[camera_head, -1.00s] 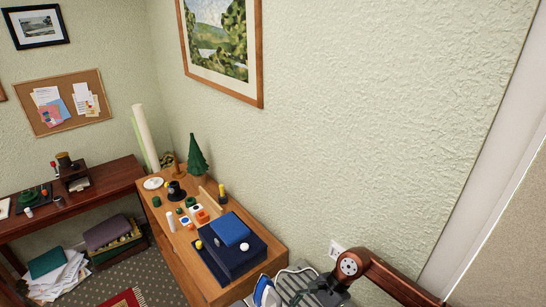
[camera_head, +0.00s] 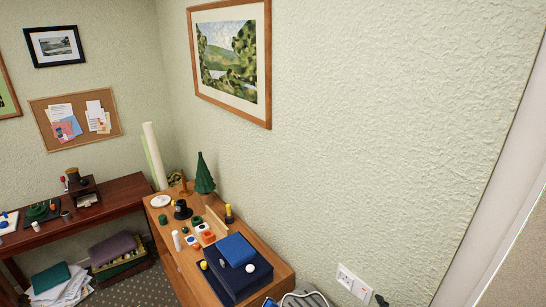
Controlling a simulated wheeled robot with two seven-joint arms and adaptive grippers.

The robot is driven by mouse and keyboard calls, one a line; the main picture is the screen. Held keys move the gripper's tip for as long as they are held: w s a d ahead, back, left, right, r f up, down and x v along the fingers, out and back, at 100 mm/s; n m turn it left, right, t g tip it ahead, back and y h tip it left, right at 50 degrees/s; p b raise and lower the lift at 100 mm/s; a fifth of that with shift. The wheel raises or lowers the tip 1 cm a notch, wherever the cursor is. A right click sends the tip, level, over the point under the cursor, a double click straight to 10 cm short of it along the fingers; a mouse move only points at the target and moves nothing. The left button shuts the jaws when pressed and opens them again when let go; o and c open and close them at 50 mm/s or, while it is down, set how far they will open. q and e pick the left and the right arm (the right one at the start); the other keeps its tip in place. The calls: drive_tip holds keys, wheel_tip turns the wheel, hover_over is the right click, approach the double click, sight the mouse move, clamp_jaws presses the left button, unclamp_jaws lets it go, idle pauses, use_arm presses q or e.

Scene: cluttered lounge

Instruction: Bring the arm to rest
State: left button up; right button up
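Neither of my grippers can be made out in the head view. A small dark shape (camera_head: 381,300) shows at the bottom edge, right of the wall socket. It is too cut off to tell whether it is part of my arm. Whether either gripper holds anything is hidden.
A wooden cabinet (camera_head: 268,256) along the wall bears a dark blue box (camera_head: 228,278), a green tree figure (camera_head: 204,174) and several small items. A dark red-brown desk (camera_head: 105,207) stands left. A wall socket (camera_head: 352,283) is at lower right. Folded cloths (camera_head: 112,248) lie below the desk.

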drive_tip(key=s+d+f+m+g+h, duration=0.1)
drive_tip(key=s+d+f+m+g, duration=0.2)
drive_tip(key=s+f, duration=0.3)
drive_tip(key=s+d+f+m+g+h, duration=0.1)
drive_tip(key=s+d+f+m+g, duration=0.25)
drive_tip(key=s+f, duration=0.3)
drive_tip(key=s+a+f+m+g+y, duration=0.1)
drive_tip(key=s+f+m+g, duration=0.2)
drive_tip(key=s+f, duration=0.35)
drive_tip(key=s+f+m+g+y, duration=0.1)
drive_tip(key=s+f+m+g, duration=0.15)
drive_tip(key=s, duration=0.75)
wheel_tip(320, 180, down, 30)
drive_tip(key=s+a+n+g+b, duration=0.1)
drive_tip(key=s, duration=0.1)
drive_tip(key=s+f+g+b, duration=0.1)
drive_tip(key=s+f, duration=1.7)
drive_tip(key=f, duration=0.1)
drive_tip(key=shift+a+n+g+b, duration=0.2)
drive_tip(key=shift+n+g+b, duration=0.1)
